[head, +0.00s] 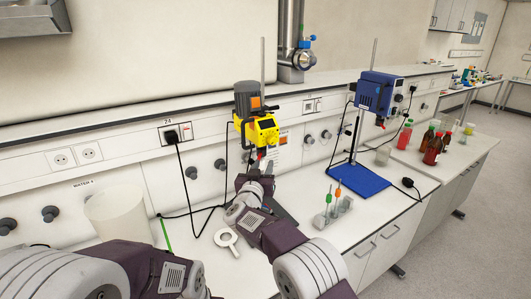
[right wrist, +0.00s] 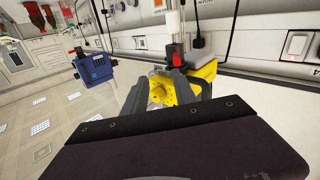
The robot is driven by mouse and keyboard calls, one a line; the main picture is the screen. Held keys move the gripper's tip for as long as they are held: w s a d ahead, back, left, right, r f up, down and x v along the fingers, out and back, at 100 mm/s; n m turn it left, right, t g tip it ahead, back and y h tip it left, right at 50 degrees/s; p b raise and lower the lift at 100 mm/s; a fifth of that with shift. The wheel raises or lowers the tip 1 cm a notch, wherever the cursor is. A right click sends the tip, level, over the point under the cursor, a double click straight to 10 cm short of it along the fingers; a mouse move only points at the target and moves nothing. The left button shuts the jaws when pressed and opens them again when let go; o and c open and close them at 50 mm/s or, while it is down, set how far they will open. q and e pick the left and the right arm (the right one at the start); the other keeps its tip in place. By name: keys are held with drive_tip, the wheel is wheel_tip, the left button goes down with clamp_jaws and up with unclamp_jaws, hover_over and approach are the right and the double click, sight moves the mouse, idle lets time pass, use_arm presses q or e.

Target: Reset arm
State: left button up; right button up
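My right arm reaches forward over the bench in the head view. Its gripper (head: 260,163) is just below the head of the yellow and grey overhead stirrer (head: 257,122). In the right wrist view, the two grey fingers (right wrist: 157,88) stand apart with nothing visible between them in grasp. The yellow stirrer (right wrist: 203,82) shows behind and beside them, with a red and black part (right wrist: 176,54) near the fingertips. Whether the fingers touch the stirrer I cannot tell. Part of my left arm shows at the lower left of the head view; its gripper is not visible.
A blue stirrer (head: 379,93) stands on a blue base (head: 358,180) to the right. A rack (head: 337,209) with pipette-like items is in front of it. A white beaker (head: 118,213) stands at left. Red bottles (head: 433,150) are on the far bench. A white ring (head: 227,238) lies near my right arm.

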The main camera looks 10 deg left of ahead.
drive_tip(key=w+d+r+m+h+b, duration=0.1)
drive_tip(key=d+r, duration=0.2)
drive_tip(key=d, duration=0.2)
drive_tip(key=w+d+r+m+h, duration=0.1)
drive_tip(key=d+r+h, duration=0.15)
drive_tip(key=d, duration=0.25)
drive_tip(key=s+d+f+n+g+y+b, duration=0.1)
drive_tip(key=s+d, duration=0.1)
drive_tip(key=d, duration=0.5)
drive_tip(key=s+d+f+n+y+b, duration=0.1)
drive_tip(key=s+d+n+y+b, duration=0.1)
drive_tip(key=d, duration=0.6)
drive_tip(key=s+d+f+g+y, duration=0.1)
drive_tip(key=s+f+g, duration=0.7)
drive_tip(key=s+f, duration=0.7)
drive_tip(key=s+f+m+g+y, duration=0.1)
drive_tip(key=s+f+g, duration=0.7)
drive_tip(key=s+f, duration=0.7)
drive_tip(key=s, duration=0.8)
drive_tip(key=shift+d+f+y, duration=0.15)
drive_tip(key=shift+d+y, duration=0.2)
